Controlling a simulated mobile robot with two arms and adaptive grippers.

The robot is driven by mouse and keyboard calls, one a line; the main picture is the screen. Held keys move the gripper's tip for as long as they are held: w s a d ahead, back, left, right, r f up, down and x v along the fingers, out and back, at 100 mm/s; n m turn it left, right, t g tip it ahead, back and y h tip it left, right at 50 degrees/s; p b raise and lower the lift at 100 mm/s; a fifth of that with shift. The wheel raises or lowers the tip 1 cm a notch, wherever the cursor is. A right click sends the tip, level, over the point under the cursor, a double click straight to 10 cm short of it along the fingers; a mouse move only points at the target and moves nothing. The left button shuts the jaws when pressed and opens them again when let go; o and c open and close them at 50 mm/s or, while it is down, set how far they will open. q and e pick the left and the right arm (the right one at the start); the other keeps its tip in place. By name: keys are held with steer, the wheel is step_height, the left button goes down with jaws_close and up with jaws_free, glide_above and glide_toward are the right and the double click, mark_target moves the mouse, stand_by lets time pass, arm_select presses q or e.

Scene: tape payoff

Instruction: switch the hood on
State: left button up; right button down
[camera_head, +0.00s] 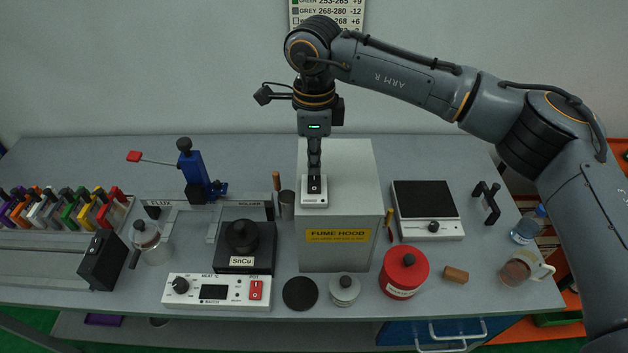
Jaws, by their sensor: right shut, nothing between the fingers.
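The fume hood (336,255) is a grey box with a yellow label, standing in the middle of the bench. A small white switch box (314,200) with a dark face sits on its top at the left front. My right gripper (315,172) comes straight down from above, shut and empty, with its fingertips at the dark part of the switch box. I cannot tell whether the tips touch it, and they hide part of it. Which way the switch is set is not clear. My left gripper is not in view.
A white-fronted unit with a red rocker (256,290), a black SnCu pot (243,238) and a blue stand (195,178) are left of the hood. A red tin (403,270) and a hotplate (427,208) are to its right. The bench behind is clear.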

mark_target(314, 178)
steer(key=shift+f+b, duration=0.8)
steer(key=shift+f, duration=0.1)
stand_by(0.4)
steer(key=shift+r+p, duration=1.5)
steer(key=shift+r, duration=2.05)
steer(key=shift+f, duration=0.1)
